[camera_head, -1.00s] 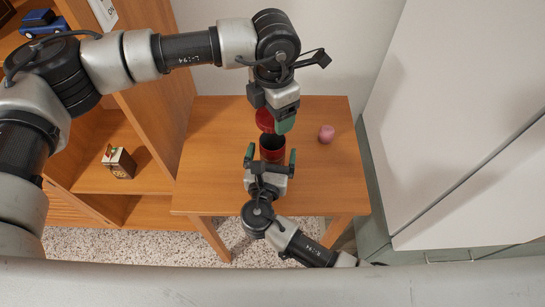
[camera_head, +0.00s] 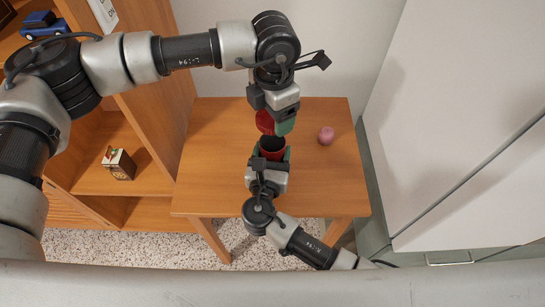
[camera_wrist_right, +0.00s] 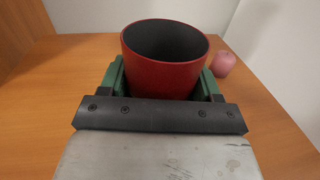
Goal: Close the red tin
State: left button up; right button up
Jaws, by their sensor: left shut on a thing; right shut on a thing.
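The red tin (camera_head: 272,153) stands open on the wooden table, its dark inside showing from above. In the right wrist view the tin (camera_wrist_right: 165,75) is upright with an empty-looking mouth. My right gripper (camera_head: 271,156) is shut on the tin, its green fingers on either side of the body. My left gripper (camera_head: 274,124) is above and behind the tin, shut on a round red lid (camera_head: 264,121). The lid is apart from the tin and partly hidden by the gripper.
A pink round object (camera_head: 326,135) sits on the table (camera_head: 215,170), right of the tin. A wooden shelf at left holds a blue toy car (camera_head: 44,25) and a small box (camera_head: 118,163). A white cabinet (camera_head: 450,120) stands at right. The table's left side is clear.

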pick_arm(q)
send_over(273, 137)
jog(key=s, duration=0.3)
jog(key=shift+w+d+f, duration=0.1)
jog(key=shift+f, duration=1.15)
jog(key=shift+w+f, duration=0.1)
jog(key=shift+f, duration=1.15)
jog(key=shift+f, duration=0.1)
jog(key=shift+f, duration=0.8)
jog(key=shift+f, duration=0.55)
